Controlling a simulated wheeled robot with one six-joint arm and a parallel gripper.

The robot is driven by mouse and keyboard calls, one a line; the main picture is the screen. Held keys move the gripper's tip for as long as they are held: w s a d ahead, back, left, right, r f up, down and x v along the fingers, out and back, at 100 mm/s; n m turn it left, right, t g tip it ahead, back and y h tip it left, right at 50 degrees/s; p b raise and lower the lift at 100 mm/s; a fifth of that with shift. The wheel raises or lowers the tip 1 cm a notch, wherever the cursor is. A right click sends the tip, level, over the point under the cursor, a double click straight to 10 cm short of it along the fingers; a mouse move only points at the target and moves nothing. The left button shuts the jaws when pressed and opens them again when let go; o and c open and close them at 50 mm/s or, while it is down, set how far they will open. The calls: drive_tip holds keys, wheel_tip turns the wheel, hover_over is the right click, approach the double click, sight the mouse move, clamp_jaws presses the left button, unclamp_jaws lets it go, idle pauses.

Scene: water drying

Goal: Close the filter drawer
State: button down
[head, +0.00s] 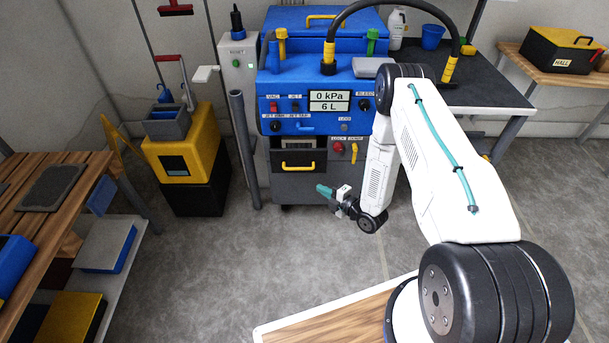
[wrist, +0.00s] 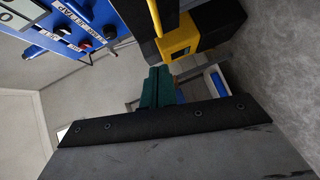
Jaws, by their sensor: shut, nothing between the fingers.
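The filter drawer (head: 299,159) is a dark-fronted drawer low in the blue machine, with a yellow bar handle (head: 298,166). A dark recess with a lighter patch shows above its front, so it appears pulled out; how far is hard to tell. My gripper (head: 322,189) has teal fingers, shut and empty, below and to the right of the handle and apart from it in the head view. In the wrist view, the shut fingers (wrist: 158,88) are in the middle, and the yellow handle (wrist: 155,18) shows at the top edge.
The blue machine (head: 290,120) carries a pressure display, knobs and a red lock knob (head: 338,147). A grey pipe (head: 243,150) stands left of it, beside a yellow-and-black cart (head: 188,150). The grey floor in front is clear. A dark worktable (head: 470,85) stands right.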

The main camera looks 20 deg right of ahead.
drive_tip(key=shift+w+d+f+x, duration=0.1)
drive_tip(key=shift+w+d+x, duration=0.2)
drive_tip(key=shift+x, duration=1.8)
drive_tip(key=shift+w+d+f+x, duration=0.15)
drive_tip(key=shift+d+x, duration=0.3)
drive_tip(key=shift+x, duration=1.65)
drive_tip(key=shift+w+d+f+x, duration=0.1)
drive_tip(key=shift+d+x, duration=0.25)
drive_tip(key=shift+x, duration=1.75)
